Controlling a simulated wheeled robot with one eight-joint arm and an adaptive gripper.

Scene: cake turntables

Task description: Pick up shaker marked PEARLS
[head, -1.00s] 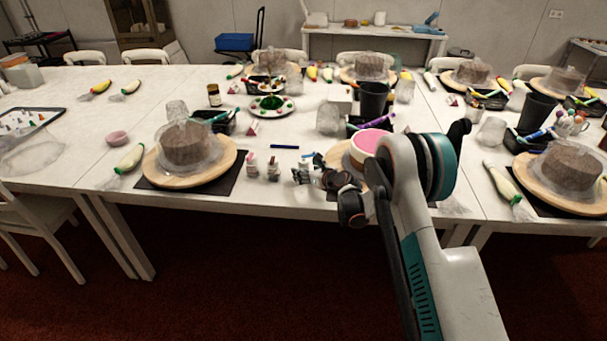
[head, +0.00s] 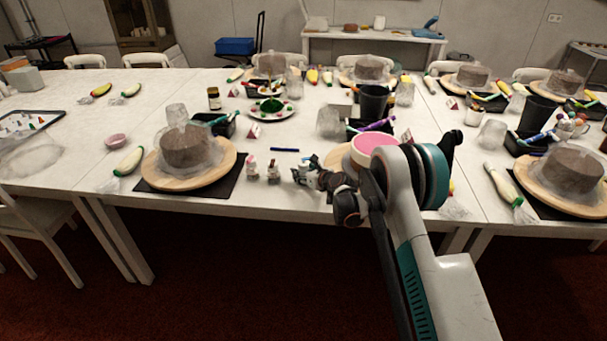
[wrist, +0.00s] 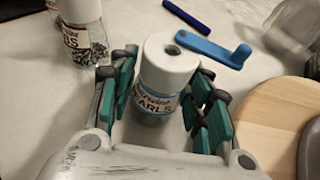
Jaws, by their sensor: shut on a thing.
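In the head view my gripper (head: 304,172) is low over the front edge of the white table, and the held shaker is hard to make out there. I cannot tell whether its base is clear of the table.
Another shaker (wrist: 82,32) with dark sprinkles stands to the upper left. A blue tool (wrist: 213,48) lies just beyond the held shaker, and a blue stick (wrist: 187,16) farther off. A wooden turntable (wrist: 262,122) is close on the right. Two shakers stand left of my gripper in the head view.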

